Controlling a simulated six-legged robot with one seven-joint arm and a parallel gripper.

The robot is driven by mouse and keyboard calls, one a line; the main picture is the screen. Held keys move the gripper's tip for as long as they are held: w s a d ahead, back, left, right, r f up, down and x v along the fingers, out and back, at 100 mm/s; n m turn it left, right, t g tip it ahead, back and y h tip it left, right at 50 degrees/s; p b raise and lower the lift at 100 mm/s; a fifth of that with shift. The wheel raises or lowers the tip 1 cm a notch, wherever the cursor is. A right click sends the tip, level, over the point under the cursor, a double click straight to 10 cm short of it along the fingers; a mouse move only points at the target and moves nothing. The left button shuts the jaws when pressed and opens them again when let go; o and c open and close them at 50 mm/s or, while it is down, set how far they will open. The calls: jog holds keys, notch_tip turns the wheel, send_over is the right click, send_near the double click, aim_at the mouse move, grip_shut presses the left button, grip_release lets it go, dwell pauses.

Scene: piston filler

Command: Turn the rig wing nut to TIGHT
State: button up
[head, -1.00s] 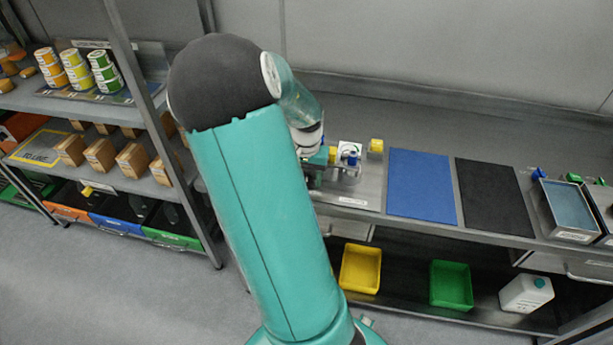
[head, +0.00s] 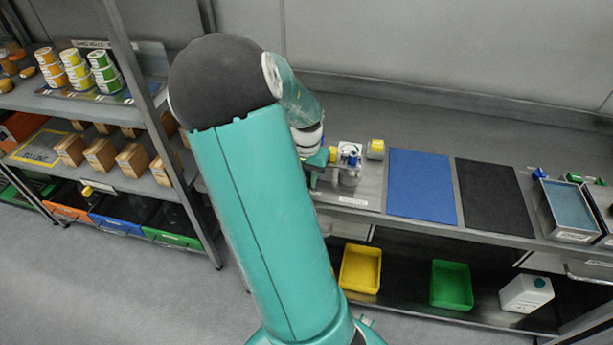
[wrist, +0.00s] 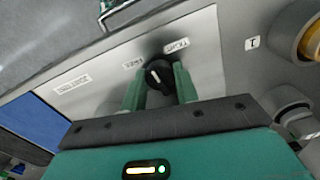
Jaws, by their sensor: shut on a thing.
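The wing nut shows in the wrist view as a dark knob (wrist: 158,75) with a white pointer line, on a pale metal panel (wrist: 205,60). Two small labels flank it, one at its upper left and one at its upper right; their print is too small to read surely. My gripper (wrist: 160,80) has its two green fingers on either side of the knob, shut on it. In the head view my gripper is mostly hidden behind my arm, at the left end of the bench, and the knob cannot be made out.
To the right lie a blue mat (head: 421,187) and a black mat (head: 493,195). A shelf rack (head: 150,180) stands at the left.

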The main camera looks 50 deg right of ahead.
jog(key=shift+m, duration=2.1)
jog(key=o, duration=1)
